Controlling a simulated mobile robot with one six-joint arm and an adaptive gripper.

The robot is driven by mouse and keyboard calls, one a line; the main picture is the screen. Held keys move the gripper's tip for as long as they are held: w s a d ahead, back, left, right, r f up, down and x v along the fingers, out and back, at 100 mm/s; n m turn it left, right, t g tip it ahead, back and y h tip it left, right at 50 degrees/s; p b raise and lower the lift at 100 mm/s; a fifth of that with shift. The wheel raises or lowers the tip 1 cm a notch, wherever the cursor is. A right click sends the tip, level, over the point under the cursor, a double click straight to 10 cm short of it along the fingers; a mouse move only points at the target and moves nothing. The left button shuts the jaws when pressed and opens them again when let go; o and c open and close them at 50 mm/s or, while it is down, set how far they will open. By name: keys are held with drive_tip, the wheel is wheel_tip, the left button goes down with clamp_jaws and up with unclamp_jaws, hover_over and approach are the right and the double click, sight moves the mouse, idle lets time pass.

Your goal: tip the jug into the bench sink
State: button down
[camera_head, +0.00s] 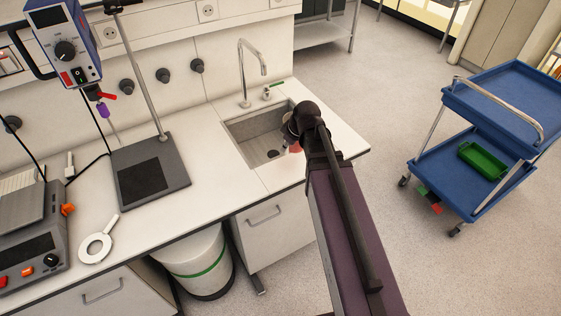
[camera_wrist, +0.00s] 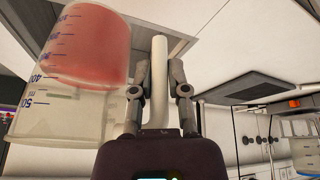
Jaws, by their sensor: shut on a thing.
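The jug (camera_wrist: 80,95) is clear with blue graduation marks and holds red liquid that shows at its upper end in the wrist view. Its pale handle (camera_wrist: 159,52) stands between the fingers of my gripper (camera_wrist: 158,90), which is shut on it. In the head view, my arm reaches over the right edge of the bench sink (camera_head: 245,128), a grey basin set in the white bench. A small reddish part of the jug (camera_head: 295,148) shows there below my wrist; the rest is hidden. I cannot tell its exact tilt or whether liquid is leaving it.
A tall tap (camera_head: 242,75) stands behind the sink. A grey stand base (camera_head: 150,172) and a white ring-shaped item (camera_head: 97,242) are on the bench to the left. A white bin (camera_head: 198,262) is below. A blue trolley (camera_head: 455,160) with a green tray stands at right.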

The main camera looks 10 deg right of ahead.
drive_tip(key=shift+w, duration=0.1)
drive_tip(key=w+a+f+m+h+b, duration=0.2)
drive_tip(key=w+a+m, duration=0.3)
drive_tip(key=w, duration=0.4)
drive_tip(key=w+a+f+m+h+b, duration=0.2)
drive_tip(key=w+a+m, duration=0.3)
drive_tip(key=w+a, duration=0.3)
drive_tip(key=w+a+f+m+h+b, duration=0.2)
drive_tip(key=w+a+m, duration=0.4)
drive_tip(key=w, duration=0.4)
drive_tip(key=shift+w+a+f+g, duration=0.1)
drive_tip(key=shift+w+a+g, duration=0.3)
drive_tip(key=shift+a, duration=0.05)
